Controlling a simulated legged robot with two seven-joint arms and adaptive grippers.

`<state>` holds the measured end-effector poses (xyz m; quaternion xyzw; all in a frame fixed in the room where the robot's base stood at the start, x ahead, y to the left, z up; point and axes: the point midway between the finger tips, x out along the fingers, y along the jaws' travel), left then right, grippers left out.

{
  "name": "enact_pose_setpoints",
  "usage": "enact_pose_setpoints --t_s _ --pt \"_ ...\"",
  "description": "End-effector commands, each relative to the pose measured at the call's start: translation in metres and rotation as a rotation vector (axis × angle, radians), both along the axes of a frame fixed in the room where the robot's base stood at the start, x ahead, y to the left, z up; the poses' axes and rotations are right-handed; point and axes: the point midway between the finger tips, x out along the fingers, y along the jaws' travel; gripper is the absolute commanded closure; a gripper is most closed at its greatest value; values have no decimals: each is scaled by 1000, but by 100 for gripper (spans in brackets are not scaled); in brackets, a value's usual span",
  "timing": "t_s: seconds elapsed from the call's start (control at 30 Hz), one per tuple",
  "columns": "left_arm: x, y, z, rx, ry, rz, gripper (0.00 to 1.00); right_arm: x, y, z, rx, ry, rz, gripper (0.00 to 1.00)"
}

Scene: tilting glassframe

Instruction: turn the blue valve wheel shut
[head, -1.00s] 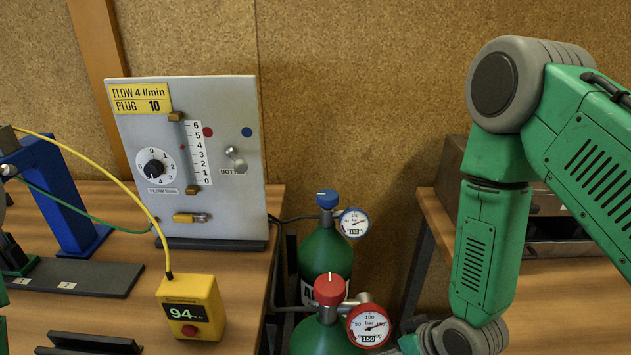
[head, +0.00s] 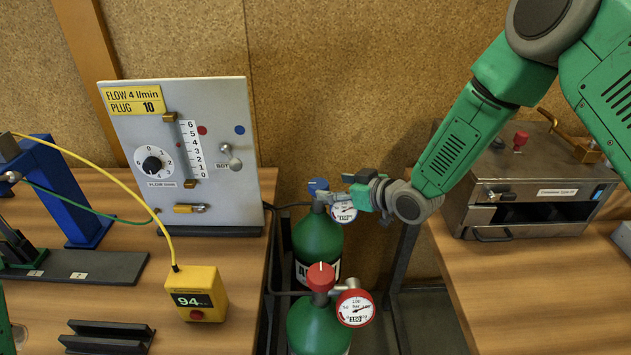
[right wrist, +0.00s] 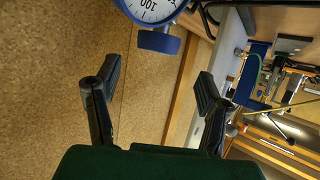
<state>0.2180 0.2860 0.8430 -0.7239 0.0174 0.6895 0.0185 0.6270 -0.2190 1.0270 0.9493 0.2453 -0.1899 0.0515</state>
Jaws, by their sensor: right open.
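The blue valve wheel (head: 318,186) sits on top of the rear green cylinder (head: 318,238), beside a blue-rimmed gauge (head: 344,212). My right gripper (head: 335,190) is at the wheel's right, partly covering the gauge. In the right wrist view the gripper (right wrist: 155,85) is open and empty. There the blue wheel (right wrist: 160,42) lies beyond the fingertips, roughly in line with the gap between them, with the gauge (right wrist: 152,8) cut off behind it. I see no contact with the wheel.
The front cylinder (head: 318,325) carries a red wheel (head: 321,277) and red gauge (head: 355,308). A flow panel (head: 228,195) stands on the left table with a yellow meter (head: 197,292) reading 94. A metal oven-like box (head: 525,215) stands on the right table. The cylinders stand between the tables.

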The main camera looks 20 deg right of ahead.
Motion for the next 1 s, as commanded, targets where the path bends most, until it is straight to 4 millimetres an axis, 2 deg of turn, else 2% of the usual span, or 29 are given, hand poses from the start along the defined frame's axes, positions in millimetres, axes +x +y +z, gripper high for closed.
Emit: enact_pose_setpoints --t_s 0.1,0.33,0.5,0.77,0.87,0.9,0.93,1.0 --pt "0 0 4 0 0 0 48 20 10 -10 0 0 0 36" --pt "0 0 8 0 0 -1 48 48 27 -22 0 -1 0 36" --pt "0 0 8 0 0 -1 48 55 32 -26 0 0 -1 36" --pt "0 0 8 0 0 -1 48 56 32 -27 0 0 -1 36" --pt "0 0 8 0 0 -1 48 56 31 -27 1 1 -2 68" --pt "0 0 8 0 0 -1 48 56 31 -27 1 0 0 82" --pt "0 0 8 0 0 -1 48 56 32 -27 2 1 -1 87" --pt "0 0 8 0 0 -1 48 55 32 -27 2 1 -1 87"
